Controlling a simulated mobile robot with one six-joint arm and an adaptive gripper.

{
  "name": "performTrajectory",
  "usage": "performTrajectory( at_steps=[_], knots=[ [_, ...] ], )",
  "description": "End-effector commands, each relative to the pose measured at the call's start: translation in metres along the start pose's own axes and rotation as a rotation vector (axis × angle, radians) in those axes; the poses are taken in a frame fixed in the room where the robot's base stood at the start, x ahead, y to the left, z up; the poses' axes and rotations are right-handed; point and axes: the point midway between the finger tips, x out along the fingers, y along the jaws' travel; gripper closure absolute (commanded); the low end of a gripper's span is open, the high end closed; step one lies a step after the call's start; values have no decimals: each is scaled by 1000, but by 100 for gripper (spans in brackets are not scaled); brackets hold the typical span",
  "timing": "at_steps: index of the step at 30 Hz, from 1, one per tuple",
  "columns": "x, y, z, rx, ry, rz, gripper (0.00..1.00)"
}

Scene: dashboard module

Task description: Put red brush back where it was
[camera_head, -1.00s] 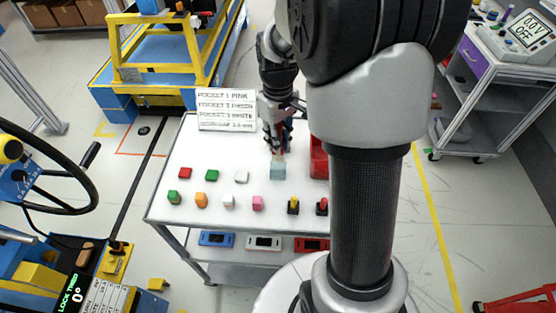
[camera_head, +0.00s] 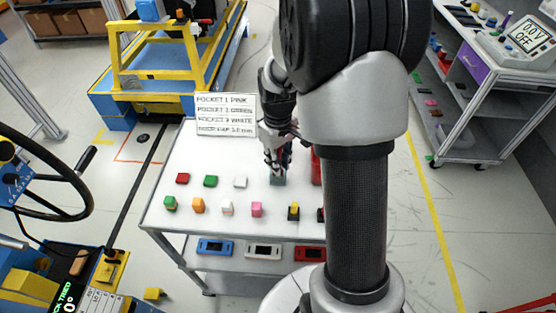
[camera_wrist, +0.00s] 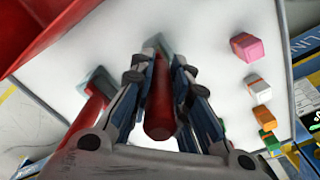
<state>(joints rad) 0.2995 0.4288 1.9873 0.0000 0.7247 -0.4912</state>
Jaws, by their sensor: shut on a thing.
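My gripper (camera_head: 278,163) points down over the white cart top. It is shut on the red brush (camera_wrist: 160,105), whose rounded red end shows between the fingers in the wrist view. A small grey-teal block (camera_head: 278,180) sits on the cart top right below the fingertips; it also shows beyond them in the wrist view (camera_wrist: 154,43). The brush's lower end is hidden by the fingers, so I cannot tell whether it touches or enters the block. A second red shaft (camera_wrist: 92,108) with a grey-teal end stands left of my gripper in the wrist view.
A red bin (camera_head: 316,165) stands just right of my gripper, partly behind my arm. Several coloured blocks, including a pink one (camera_head: 257,209), line the cart's near side. A pocket sign (camera_head: 226,115) stands at the back left.

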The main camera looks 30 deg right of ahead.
Motion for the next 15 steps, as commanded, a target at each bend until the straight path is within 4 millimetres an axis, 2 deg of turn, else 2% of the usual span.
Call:
performTrajectory(
  at_steps=[7,8,15],
  knots=[
    [9,0,0,0,-1,0,100],
    [9,0,0,0,-1,0,83],
    [8,0,0,0,-1,0,67]
  ],
)
